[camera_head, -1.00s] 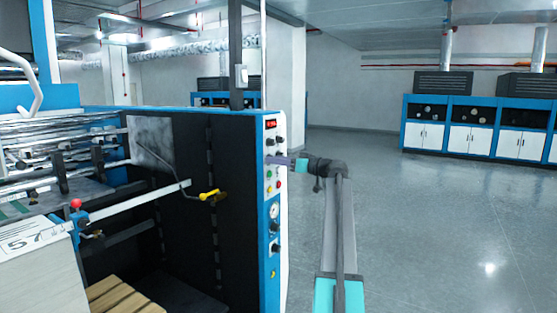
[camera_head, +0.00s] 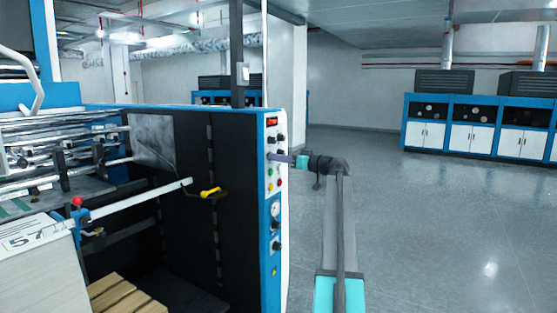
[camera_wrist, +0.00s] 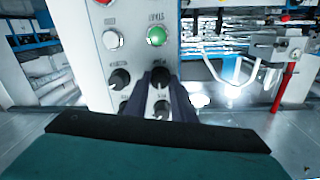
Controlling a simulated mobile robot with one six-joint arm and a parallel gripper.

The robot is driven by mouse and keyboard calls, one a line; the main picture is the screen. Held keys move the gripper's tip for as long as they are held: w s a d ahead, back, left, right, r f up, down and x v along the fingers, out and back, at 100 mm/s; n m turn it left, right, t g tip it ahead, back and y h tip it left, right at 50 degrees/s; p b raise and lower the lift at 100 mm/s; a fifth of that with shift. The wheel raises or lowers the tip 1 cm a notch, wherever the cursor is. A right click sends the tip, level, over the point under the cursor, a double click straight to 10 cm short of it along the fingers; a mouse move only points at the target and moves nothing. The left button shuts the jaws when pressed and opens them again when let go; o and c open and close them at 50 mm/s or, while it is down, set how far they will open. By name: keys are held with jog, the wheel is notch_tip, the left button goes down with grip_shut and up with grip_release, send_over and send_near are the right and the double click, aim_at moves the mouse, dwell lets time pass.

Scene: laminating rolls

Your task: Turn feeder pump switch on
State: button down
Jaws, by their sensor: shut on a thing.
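The control panel (camera_head: 275,205) is the white, blue-edged end face of the machine. My gripper (camera_head: 272,157) reaches it from the right at the height of its upper knobs. In the wrist view my gripper (camera_wrist: 160,84) has its two dark fingers on either side of a black rotary knob (camera_wrist: 160,75), shut on it. The labels appear upside down there and are too blurred to read surely, so I cannot confirm that this knob is the feeder pump switch. In the head view my gripper hides the held knob.
Beside the held knob is another black knob (camera_wrist: 119,79), with a green button (camera_wrist: 156,35) and a pale button (camera_wrist: 112,40) close by. A yellow-handled lever (camera_head: 210,192) sticks out of the machine's dark side. Open floor (camera_head: 430,230) lies to the right.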

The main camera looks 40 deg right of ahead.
jog(key=shift+d+m, duration=0.1)
jog(key=shift+m, duration=0.2)
jog(key=shift+r+m+g, duration=0.1)
jog(key=shift+m+g, duration=0.3)
jog(key=shift+m, duration=4.7)
jog(key=c, duration=1.5)
grip_release()
jog(key=shift+s, duration=0.1)
